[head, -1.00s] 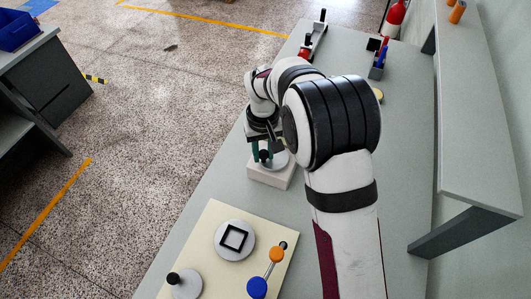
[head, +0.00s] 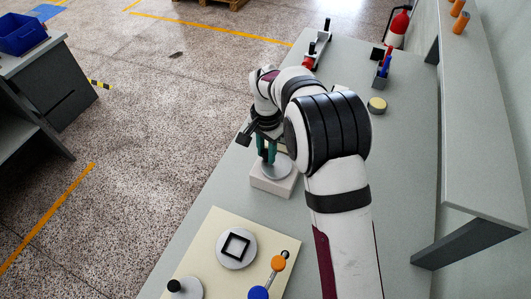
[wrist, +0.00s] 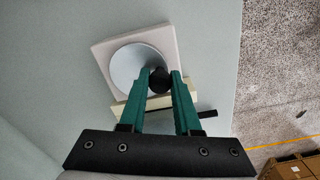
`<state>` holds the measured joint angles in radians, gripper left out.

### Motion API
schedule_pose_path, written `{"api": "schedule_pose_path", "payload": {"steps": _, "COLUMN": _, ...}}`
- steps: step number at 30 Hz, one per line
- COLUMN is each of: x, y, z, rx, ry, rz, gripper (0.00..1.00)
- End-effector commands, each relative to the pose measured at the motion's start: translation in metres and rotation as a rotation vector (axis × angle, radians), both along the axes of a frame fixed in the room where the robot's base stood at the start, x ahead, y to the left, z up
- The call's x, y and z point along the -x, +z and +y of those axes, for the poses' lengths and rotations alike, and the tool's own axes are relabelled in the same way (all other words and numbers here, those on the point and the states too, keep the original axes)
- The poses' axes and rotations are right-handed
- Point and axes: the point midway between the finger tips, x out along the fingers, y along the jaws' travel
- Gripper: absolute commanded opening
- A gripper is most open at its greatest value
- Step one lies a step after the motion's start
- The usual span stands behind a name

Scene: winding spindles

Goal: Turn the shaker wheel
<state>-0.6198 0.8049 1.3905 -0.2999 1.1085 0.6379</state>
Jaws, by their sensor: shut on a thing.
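The shaker wheel is a grey disc (head: 281,168) on a square white base (head: 270,186), standing on the grey bench. In the wrist view the disc (wrist: 130,68) and base (wrist: 104,48) lie beyond my fingers. A black knob (wrist: 160,82) stands near the disc's edge. My gripper (head: 266,153) has green fingers shut on this knob, one on each side; it also shows in the wrist view (wrist: 161,76). In the head view the knob is mostly hidden by the fingers, at the disc's far left edge. Part of the disc is hidden by the fingers in the wrist view.
A cream board (head: 202,250) nearer the camera carries a disc with a black square frame (head: 236,245), a black-knobbed disc and an orange-and-blue crank. A yellow-topped round piece (head: 377,105) and a pen holder (head: 380,76) stand farther back. A wall shelf (head: 478,130) borders the right.

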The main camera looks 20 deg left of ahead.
Motion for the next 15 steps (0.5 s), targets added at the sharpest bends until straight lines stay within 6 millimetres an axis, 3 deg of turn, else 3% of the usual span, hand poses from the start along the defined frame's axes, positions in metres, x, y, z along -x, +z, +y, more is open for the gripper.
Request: {"api": "schedule_pose_path", "payload": {"steps": 15, "x": -0.014, "y": 0.000, "z": -0.004, "rx": 0.000, "ry": -0.486, "rz": -0.001, "gripper": 0.00}}
